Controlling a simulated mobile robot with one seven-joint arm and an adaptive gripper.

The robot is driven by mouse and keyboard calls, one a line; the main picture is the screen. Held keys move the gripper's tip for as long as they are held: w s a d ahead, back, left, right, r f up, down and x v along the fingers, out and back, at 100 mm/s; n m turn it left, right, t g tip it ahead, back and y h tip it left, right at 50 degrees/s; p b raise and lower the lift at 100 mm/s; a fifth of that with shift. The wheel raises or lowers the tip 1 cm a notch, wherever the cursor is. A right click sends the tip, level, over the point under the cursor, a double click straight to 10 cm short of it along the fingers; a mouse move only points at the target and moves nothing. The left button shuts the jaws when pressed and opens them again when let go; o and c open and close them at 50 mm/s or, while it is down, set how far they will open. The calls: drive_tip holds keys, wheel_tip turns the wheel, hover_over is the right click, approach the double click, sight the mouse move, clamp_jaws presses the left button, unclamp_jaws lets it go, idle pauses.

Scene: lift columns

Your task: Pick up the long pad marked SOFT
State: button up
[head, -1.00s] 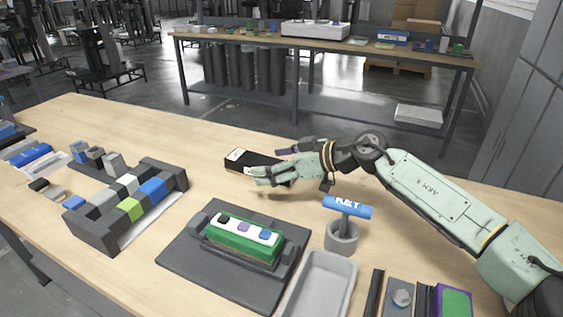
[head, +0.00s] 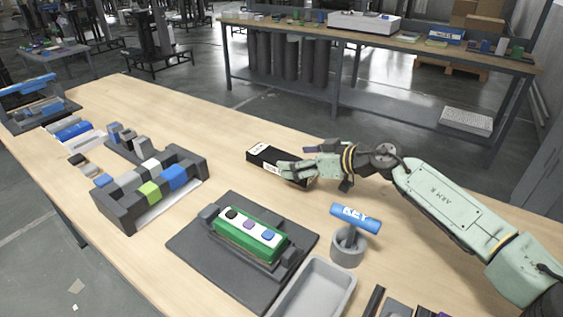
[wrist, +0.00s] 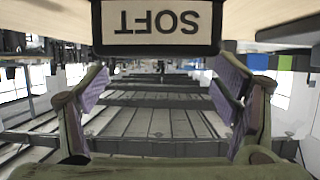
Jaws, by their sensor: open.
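The long pad marked SOFT (wrist: 156,24) shows its white label upside down at the top of the wrist view, on a black body. In the head view the long black pad (head: 262,157) lies on the wooden table behind the green block, with white labels on it. My gripper (head: 290,170) is at the pad's right end, its fingers overlapping it in the picture. In the wrist view my gripper (wrist: 165,95) is open, with purple finger pads apart and the pad's end above the gap between them. I cannot tell whether the fingers touch the pad.
A dark fixture (head: 190,250) holds a green block (head: 228,240). A blue KEY handle (head: 356,218) stands in a grey cup (head: 348,250), beside a grey tray (head: 322,272). A dark rack (head: 118,215) of coloured blocks is at left. The table behind the pad is clear.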

sight(283, 159)
drive_tip(key=p+x, duration=0.1)
drive_tip(key=x, duration=0.3)
drive_tip(key=shift+w+a+f+p, duration=0.1)
drive_tip(key=shift+w+f+p, duration=0.1)
drive_tip(key=shift+p, duration=0.2)
drive_tip(key=shift+c, duration=0.2)
drive_tip(key=shift+r, duration=0.1)
drive_tip(key=c, duration=1.6)
